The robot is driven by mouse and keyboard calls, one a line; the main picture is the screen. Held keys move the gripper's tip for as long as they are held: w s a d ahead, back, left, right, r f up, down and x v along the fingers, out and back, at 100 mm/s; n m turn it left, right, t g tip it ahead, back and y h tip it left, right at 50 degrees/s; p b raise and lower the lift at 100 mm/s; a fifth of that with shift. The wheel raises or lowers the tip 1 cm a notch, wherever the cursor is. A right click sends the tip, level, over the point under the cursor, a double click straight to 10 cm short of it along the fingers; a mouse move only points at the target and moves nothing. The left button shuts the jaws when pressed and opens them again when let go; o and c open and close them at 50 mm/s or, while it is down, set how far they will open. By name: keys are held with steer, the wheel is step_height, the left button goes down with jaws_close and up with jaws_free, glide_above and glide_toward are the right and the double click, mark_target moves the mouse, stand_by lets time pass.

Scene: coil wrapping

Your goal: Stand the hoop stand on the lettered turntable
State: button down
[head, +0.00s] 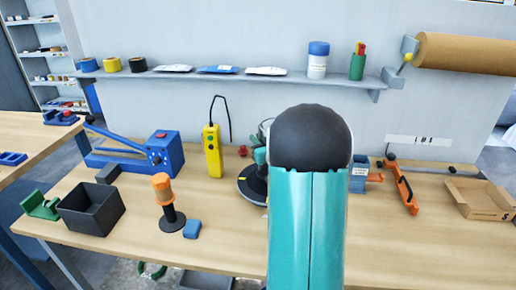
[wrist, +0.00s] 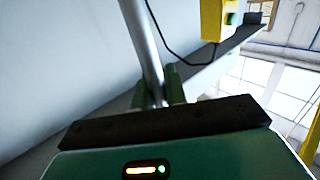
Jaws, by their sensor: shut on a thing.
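The turntable (head: 250,193) is a dark disc with a yellow mark on the bench, partly hidden behind my teal arm in the head view. Any lettering on it is too small to read. My gripper (wrist: 157,86) is shut on a grey metal post in the wrist view, which I take for the hoop stand (wrist: 142,40). The post runs up out of the picture, and its hoop and foot are not shown there. In the head view my arm hides most of the gripper and the stand above the turntable. I cannot tell whether the stand touches the disc.
A yellow pendant (head: 212,150) with a black cable stands left of the turntable. Further left are an orange-handled tool (head: 163,195), a blue block (head: 192,229), a blue lever device (head: 155,152) and a dark bin (head: 92,208). An orange tool (head: 402,187) and cardboard box (head: 482,197) lie right.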

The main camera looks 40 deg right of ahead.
steer(key=shift+w+f, duration=0.15)
steer(key=shift+f, duration=1.65)
steer(key=c, duration=1.4)
jaws_free()
steer(key=shift+f, duration=0.1)
steer(key=shift+r, duration=0.2)
steer(key=v, duration=1.2)
steer(key=shift+d, duration=0.1)
